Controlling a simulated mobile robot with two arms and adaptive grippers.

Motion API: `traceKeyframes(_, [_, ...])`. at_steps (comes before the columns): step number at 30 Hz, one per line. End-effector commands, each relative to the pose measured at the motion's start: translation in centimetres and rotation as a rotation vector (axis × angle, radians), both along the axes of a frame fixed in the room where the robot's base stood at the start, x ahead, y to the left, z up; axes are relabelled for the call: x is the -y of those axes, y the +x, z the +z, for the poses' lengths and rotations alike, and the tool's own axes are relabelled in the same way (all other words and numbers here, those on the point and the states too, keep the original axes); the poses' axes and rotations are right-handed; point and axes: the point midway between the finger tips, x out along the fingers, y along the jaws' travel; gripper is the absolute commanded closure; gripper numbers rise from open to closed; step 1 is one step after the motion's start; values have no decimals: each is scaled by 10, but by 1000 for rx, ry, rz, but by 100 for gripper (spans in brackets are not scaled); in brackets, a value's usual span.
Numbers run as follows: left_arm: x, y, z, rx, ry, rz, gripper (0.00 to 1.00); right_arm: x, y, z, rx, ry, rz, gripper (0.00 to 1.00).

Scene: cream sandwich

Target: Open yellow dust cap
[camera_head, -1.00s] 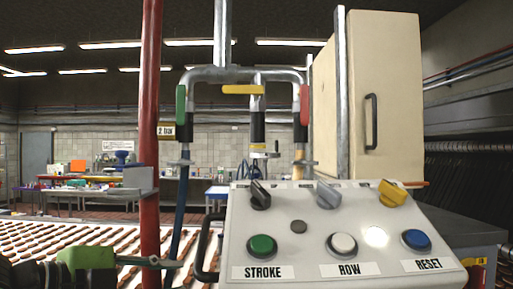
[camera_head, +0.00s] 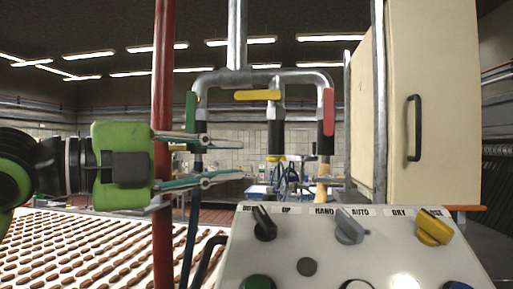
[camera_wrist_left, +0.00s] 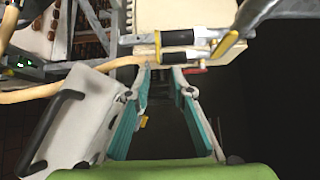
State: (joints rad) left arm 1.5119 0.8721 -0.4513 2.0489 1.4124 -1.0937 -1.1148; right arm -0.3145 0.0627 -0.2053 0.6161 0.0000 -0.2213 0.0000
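A small yellow cap (camera_head: 276,158) is at the lower end of the middle pipe, below its black sleeve, in the head view. In the left wrist view a yellow ring (camera_wrist_left: 158,48), apparently the cap, sits beside the black sleeve. My left gripper (camera_head: 240,157) comes in level from the left, its two teal fingers apart and pointing right, to the left of the cap. In the left wrist view its fingers (camera_wrist_left: 162,72) are open with nothing held between them. The cap appears just beyond the tips; I cannot tell the exact gap. My right gripper is not in view.
The pipes carry a green handle (camera_head: 191,112), a yellow handle (camera_head: 257,95) and a red handle (camera_head: 328,111). A red post (camera_head: 163,230) stands behind my left gripper. A sloped control panel (camera_head: 325,265) is below, and a cream cabinet (camera_head: 445,110) is at right.

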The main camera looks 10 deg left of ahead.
Motion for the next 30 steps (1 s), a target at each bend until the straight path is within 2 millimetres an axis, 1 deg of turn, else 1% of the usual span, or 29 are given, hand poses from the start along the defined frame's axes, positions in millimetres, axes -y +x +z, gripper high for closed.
traceKeyframes(1, [10,8,3,-3,1,-6,78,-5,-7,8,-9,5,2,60])
traceKeyframes(2, [14,12,3,-4,1,-5,78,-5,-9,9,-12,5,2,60])
traceKeyframes(5, [26,24,2,-4,1,-5,78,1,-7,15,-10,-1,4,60])
traceKeyframes(9, [37,36,1,-4,-1,-3,78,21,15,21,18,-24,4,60])
traceKeyframes(12, [41,40,0,-2,-1,-1,78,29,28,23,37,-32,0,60])
traceKeyframes(16, [42,42,0,-2,-1,-1,78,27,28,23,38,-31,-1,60])
traceKeyframes(21, [42,42,-1,-2,-1,-1,78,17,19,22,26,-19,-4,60])
traceKeyframes(22, [42,42,-1,-2,-1,-1,81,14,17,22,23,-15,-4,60])
traceKeyframes(23, [42,42,-1,-2,-1,-1,89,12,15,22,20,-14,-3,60])
traceKeyframes(24, [42,42,-1,-2,-1,-1,99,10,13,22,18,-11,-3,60])
traceKeyframes(30, [42,42,-1,-2,-1,-1,100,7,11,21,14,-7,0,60])
